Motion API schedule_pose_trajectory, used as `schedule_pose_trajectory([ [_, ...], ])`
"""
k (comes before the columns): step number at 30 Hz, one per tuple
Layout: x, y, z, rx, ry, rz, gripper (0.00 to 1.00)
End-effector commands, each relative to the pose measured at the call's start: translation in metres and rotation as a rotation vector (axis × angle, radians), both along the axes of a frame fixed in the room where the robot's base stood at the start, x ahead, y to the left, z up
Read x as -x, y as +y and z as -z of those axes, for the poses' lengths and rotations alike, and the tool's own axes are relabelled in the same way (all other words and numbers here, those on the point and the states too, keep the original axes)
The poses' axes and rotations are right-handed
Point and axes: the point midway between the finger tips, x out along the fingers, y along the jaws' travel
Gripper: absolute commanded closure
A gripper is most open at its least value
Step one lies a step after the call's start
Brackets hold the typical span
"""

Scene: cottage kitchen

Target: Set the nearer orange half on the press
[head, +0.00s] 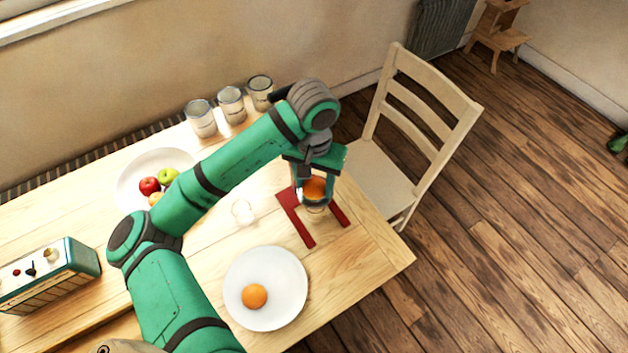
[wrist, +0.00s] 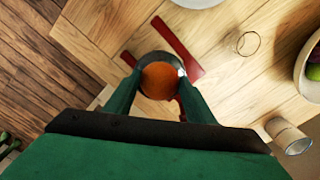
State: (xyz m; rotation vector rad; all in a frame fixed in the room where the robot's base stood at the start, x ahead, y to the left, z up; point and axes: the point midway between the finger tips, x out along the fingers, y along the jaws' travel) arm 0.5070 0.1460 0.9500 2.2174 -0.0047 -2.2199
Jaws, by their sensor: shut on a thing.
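My gripper (head: 314,186) is shut on an orange half (head: 314,189), over the red-based press (head: 297,220) near the table's right end. In the wrist view the orange half (wrist: 159,80) sits between the fingers, with a grey round rim showing around its far side. The red legs of the press (wrist: 178,47) spread out beyond it. My gripper hides most of the upper press, and I cannot tell whether the orange half touches it. Another orange piece (head: 254,296) lies on a white plate (head: 281,262) at the front of the table.
A small clear glass (head: 243,211) stands left of the press. A white bowl (head: 136,172) of fruit is farther left. Several tins (head: 231,105) line the back edge. A teal box (head: 48,275) is at far left. A wooden chair (head: 420,135) stands close behind the table's right end.

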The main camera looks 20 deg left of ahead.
Motion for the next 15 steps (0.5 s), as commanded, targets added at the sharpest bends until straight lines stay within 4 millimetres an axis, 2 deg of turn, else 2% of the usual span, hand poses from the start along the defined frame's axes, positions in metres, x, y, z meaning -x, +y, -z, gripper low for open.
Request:
schedule_pose_trajectory([
  [15, 0.0000, 0.0003, 0.0088, 0.001, 0.000, -0.001, 0.59],
])
